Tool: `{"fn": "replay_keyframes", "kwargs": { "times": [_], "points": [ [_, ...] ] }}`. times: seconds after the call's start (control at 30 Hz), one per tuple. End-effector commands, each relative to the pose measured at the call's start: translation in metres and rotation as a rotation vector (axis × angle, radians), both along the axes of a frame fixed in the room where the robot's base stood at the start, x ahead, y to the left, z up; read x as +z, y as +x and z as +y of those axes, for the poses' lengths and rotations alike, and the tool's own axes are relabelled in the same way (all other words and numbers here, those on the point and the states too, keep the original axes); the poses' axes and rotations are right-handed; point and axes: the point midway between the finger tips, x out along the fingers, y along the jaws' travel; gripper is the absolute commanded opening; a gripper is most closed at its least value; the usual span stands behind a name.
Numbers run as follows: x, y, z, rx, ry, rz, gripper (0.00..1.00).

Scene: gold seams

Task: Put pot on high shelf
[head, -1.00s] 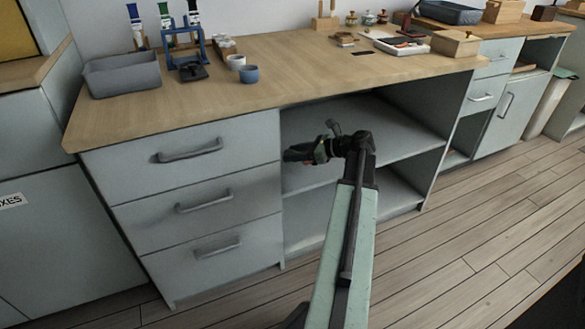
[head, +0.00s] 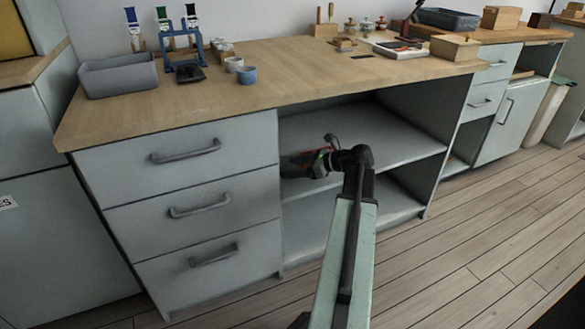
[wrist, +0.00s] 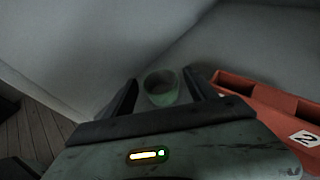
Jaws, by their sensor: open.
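A small greenish round pot (wrist: 161,90), open at the top, shows in the wrist view between the two dark fingers of my gripper (wrist: 158,97). The fingers are apart, one on each side of it; I cannot tell whether either touches it. In the head view my gripper (head: 321,164) reaches into the open bay of the workbench, above its upper shelf (head: 390,141). The pot is not clearly distinguishable there, with the gripper in front.
A red bin (wrist: 255,92) with a number label lies close right of the pot in the wrist view. The drawer front (head: 190,157) borders the bay on the left. The benchtop (head: 290,75) above holds cups, a grey tray (head: 118,76) and tools. The shelf's right part is clear.

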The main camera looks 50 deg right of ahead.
Motion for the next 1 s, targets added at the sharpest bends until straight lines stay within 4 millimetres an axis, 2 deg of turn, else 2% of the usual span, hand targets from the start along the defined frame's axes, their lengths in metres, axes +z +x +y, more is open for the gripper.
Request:
{"fn": "replay_keyframes", "kwargs": {
  "times": [0.07, 0.17, 0.4, 0.6, 0.73, 1.0],
  "points": [
    [0.005, 0.0, 0.0, 0.0, 0.0, 0.0, 0.65],
    [0.012, -0.011, -0.005, -0.002, 0.0, 0.0, 0.65],
    [0.037, -0.062, -0.026, -0.002, 0.0, 0.0, 0.65],
    [0.048, -0.093, -0.039, -0.001, 0.0, 0.0, 0.65],
    [0.05, -0.101, -0.042, 0.001, 0.0, 0.0, 0.65],
    [0.049, -0.102, -0.042, 0.002, 0.0, 0.0, 0.65]
  ]
}}
